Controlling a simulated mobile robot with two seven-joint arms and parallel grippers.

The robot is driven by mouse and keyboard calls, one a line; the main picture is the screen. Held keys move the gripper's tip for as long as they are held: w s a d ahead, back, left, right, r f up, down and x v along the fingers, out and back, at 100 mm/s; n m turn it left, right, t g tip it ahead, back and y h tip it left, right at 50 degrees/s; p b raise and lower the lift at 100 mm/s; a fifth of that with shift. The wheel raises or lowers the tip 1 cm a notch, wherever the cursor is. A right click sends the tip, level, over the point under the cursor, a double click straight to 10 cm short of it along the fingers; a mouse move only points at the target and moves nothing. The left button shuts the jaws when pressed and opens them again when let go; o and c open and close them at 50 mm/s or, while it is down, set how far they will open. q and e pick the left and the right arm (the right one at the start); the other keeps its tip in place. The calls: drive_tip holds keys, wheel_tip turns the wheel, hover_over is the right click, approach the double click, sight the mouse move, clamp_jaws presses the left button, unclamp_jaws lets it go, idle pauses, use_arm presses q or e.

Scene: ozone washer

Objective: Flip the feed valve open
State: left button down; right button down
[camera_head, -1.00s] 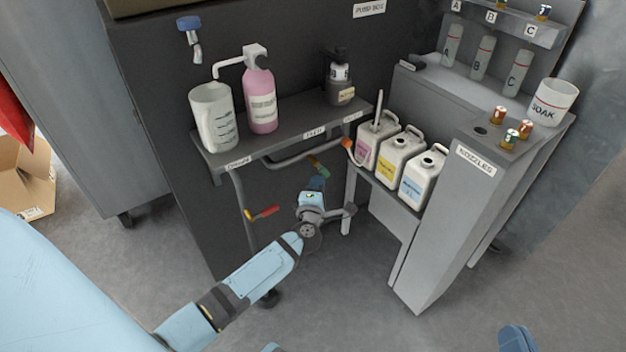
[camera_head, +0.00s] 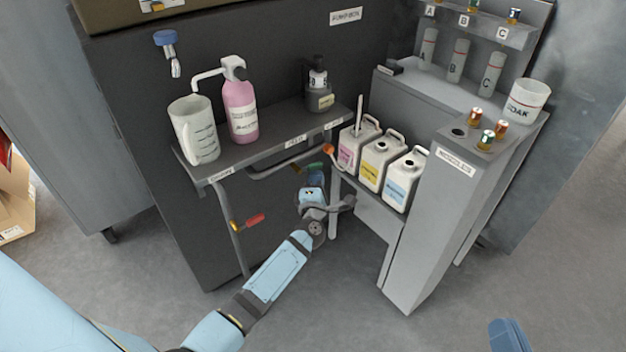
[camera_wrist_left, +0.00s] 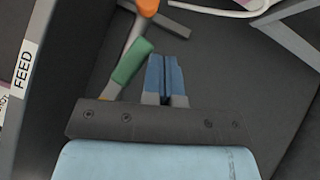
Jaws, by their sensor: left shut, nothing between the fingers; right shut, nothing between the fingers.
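The feed valve's green handle (camera_wrist_left: 132,62) slants beside the FEED label (camera_wrist_left: 24,68) in the left wrist view; in the head view it shows small under the shelf (camera_head: 313,167). My left gripper (camera_wrist_left: 166,75) is shut and empty, its blue fingers just right of the green handle in the wrist view; whether they touch it I cannot tell. In the head view this gripper (camera_head: 325,174) is under the shelf's front edge, partly hidden by its own wrist. My right gripper (camera_head: 508,335) shows only as blue fingertips at the bottom right, shut, far from the valve.
An orange knob (camera_head: 329,149) on a pipe is close to the left gripper. A red-and-yellow handle (camera_head: 248,222) is on the shelf's left leg. A pitcher (camera_head: 195,130) and pink bottle (camera_head: 240,110) stand on the shelf (camera_head: 265,142). White jugs (camera_head: 381,162) stand to the right.

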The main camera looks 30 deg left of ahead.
use_arm(q)
drive_tip(key=shift+w+d+r+n+t+y+b, duration=0.15)
drive_tip(key=shift+w+r+n+t+y+b, duration=0.4)
drive_tip(key=shift+b, duration=1.15)
use_arm(e)
drive_tip(key=shift+n+g, duration=0.3)
drive_tip(key=shift+g, duration=0.6)
drive_tip(key=shift+a+f, duration=0.15)
drive_tip(key=shift+f, duration=2.05)
use_arm(q)
drive_tip(key=shift+s, duration=0.2)
use_arm(e)
drive_tip(key=shift+r, duration=0.1)
